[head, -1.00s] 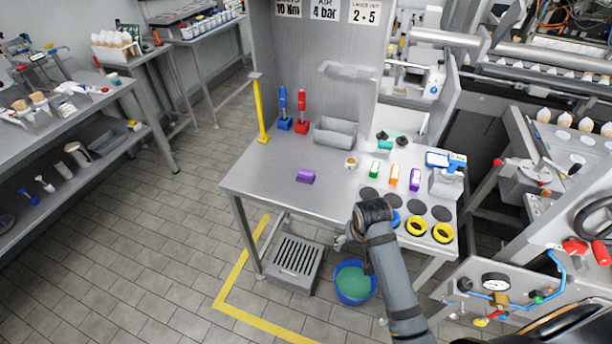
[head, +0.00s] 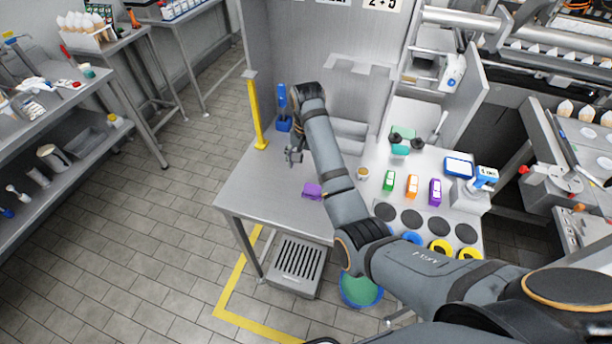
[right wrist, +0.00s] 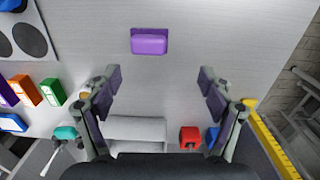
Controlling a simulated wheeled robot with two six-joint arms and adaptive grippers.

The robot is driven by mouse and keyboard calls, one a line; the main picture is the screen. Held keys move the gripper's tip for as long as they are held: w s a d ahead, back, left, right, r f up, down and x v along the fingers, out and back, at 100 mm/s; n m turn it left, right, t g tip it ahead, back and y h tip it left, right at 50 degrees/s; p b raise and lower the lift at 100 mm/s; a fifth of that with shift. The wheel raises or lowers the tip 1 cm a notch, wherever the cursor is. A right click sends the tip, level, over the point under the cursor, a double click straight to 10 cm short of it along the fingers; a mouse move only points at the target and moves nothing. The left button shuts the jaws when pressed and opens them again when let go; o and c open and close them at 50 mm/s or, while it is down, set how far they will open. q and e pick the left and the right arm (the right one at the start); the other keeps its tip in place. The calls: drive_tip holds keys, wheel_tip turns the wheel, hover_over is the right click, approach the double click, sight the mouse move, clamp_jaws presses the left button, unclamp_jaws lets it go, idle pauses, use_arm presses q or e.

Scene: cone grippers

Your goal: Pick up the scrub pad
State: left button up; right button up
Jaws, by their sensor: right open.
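The scrub pad, a purple block (head: 312,190), lies flat on the steel table, left of the middle. In the right wrist view the pad (right wrist: 149,41) lies beyond the fingertips, near the top of the picture. My right gripper (head: 294,156) is above the table, behind and a little left of the pad, apart from it. In the right wrist view its two fingers (right wrist: 160,80) are spread wide with nothing between them. My left gripper is not in view.
The steel table (head: 250,195) is clear around the pad. A blue-handled tool (head: 283,105) stands at the back left beside a yellow post (head: 256,115). Green, orange and purple boxes (head: 412,186) stand to the right. A grey bin (right wrist: 135,130) and red holder (right wrist: 190,138) are near the gripper.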

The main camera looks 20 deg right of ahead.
sight(312, 190)
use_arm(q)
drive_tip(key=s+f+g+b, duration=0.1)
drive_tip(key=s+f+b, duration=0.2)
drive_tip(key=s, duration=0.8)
use_arm(e)
drive_tip(key=s+f, duration=0.2)
drive_tip(key=f, duration=0.1)
drive_tip(key=shift+s+f, duration=0.3)
drive_tip(key=shift+s, duration=0.05)
drive_tip(key=shift+w+d+f+p, duration=0.1)
drive_tip(key=shift+d+f+p, duration=0.05)
drive_tip(key=shift+f+p, duration=0.3)
drive_tip(key=shift+w+d+f+p, duration=0.15)
drive_tip(key=shift+f+p, duration=0.1)
drive_tip(key=shift+f, duration=0.25)
drive_tip(key=f, duration=0.2)
drive_tip(key=shift+s+d+f+p, duration=0.15)
drive_tip(key=shift+s+f+p, duration=0.05)
drive_tip(key=shift+f+p, duration=0.2)
drive_tip(key=shift+w+f, duration=0.15)
drive_tip(key=shift+f, duration=0.45)
drive_tip(key=c, duration=1)
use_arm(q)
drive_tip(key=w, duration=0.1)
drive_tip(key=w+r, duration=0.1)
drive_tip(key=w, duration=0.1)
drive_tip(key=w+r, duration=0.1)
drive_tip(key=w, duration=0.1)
use_arm(e)
drive_tip(key=shift+c, duration=1.2)
